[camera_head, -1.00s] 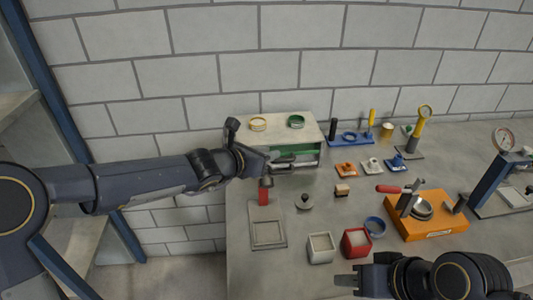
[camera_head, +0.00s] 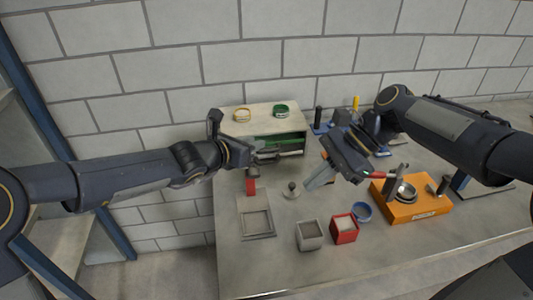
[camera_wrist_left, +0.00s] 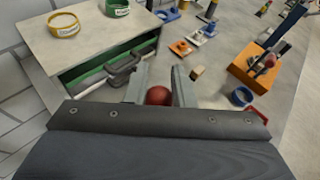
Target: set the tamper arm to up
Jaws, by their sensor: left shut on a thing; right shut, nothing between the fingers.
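The orange base (camera_head: 412,212) stands at the right of the bench with a metal bowl (camera_head: 404,192) and an upright bracket. A lever with a red handle (camera_head: 375,175), probably the tamper arm, points left from it, roughly level. My right gripper (camera_head: 314,182) is shut and empty, left of the handle and apart from it; its wrist hides things behind. My left gripper (camera_head: 272,158) is in front of the cabinet, shut on a red round-ended piece (camera_wrist_left: 158,96). In the head view a red block (camera_head: 251,187) shows just below that gripper; I cannot tell whether they are one piece.
A cabinet (camera_head: 232,128) with a green drawer carries a yellow ring (camera_head: 242,115) and a green ring (camera_head: 281,111). A grey framed tray (camera_head: 256,235), a grey box (camera_head: 309,243), a red box (camera_head: 344,236) and a blue ring (camera_head: 362,212) lie in front.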

